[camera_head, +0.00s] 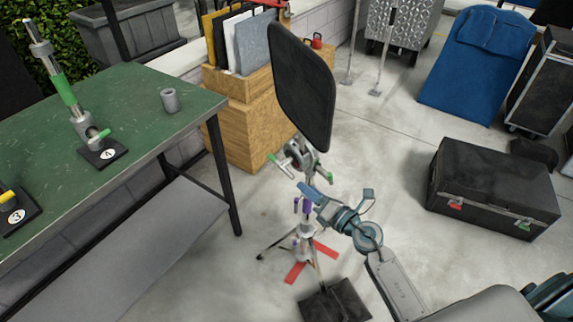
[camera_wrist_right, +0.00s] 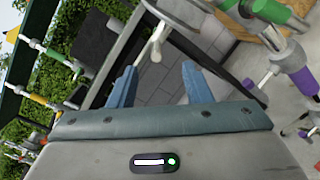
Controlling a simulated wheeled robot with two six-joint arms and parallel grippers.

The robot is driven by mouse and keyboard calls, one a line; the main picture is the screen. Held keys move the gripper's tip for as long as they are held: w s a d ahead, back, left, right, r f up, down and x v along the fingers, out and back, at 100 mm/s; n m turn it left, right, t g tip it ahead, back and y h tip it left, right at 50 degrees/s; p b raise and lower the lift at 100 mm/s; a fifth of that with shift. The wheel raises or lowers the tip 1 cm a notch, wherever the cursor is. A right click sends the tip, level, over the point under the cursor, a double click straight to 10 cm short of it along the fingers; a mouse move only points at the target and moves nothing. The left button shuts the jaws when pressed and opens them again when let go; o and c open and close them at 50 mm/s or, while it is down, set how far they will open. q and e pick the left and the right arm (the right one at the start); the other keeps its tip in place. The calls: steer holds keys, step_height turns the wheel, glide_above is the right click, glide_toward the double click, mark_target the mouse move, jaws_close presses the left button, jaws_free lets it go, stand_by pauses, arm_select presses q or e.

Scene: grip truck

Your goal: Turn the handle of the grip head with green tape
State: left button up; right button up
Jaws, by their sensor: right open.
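The grip head (camera_head: 298,158) sits on a stand, just below a black flag panel. Its handle with green tape (camera_head: 274,158) sticks out to the left. In the right wrist view a green-taped handle (camera_wrist_right: 270,9) shows at the upper right, off to the side of the fingers. A lower handle with purple tape (camera_head: 305,205) is on the same stand, and purple tape also shows in the right wrist view (camera_wrist_right: 303,80). My right gripper (camera_head: 338,193) is open and empty, beside the stand and lower than the green-taped handle. My left gripper is not in view.
The black panel (camera_head: 302,85) rises above the grip head. A green workbench (camera_head: 140,110) with numbered stands is at the left. A wooden crate (camera_head: 245,125) is behind, and a black case (camera_head: 495,188) is on the floor at right.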

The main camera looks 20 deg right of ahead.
mark_target(284, 169)
steer(key=x, duration=1)
steer(key=shift+a, duration=0.1)
steer(key=shift+p, duration=0.35)
steer(key=c, duration=1)
